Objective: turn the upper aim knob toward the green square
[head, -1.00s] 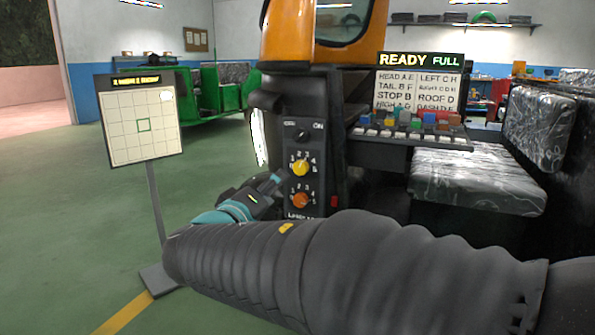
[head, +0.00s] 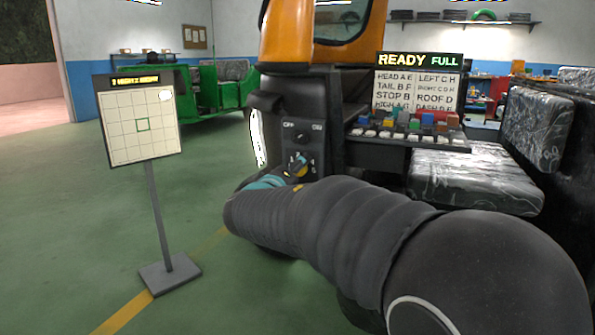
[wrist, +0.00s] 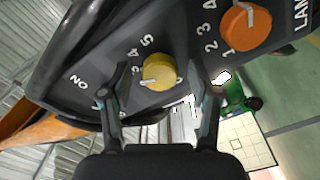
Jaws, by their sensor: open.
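The upper aim knob is yellow with a pale pointer line. In the wrist view the yellow knob (wrist: 158,73) lies between the two fingers of my gripper (wrist: 160,82), which are apart on either side of it; contact cannot be told. In the head view the yellow knob (head: 299,167) is partly covered by my gripper (head: 291,174). The green square (head: 143,125) is an outline near the middle of the gridded board (head: 119,151), and a white light spot (head: 166,96) sits at the board's upper right. The board (wrist: 250,150) also shows in the wrist view.
An off-on switch (head: 302,136) is above. A shelf of coloured blocks (head: 410,138) and a padded seat (head: 475,178) stand right. Floor around the board stand is clear.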

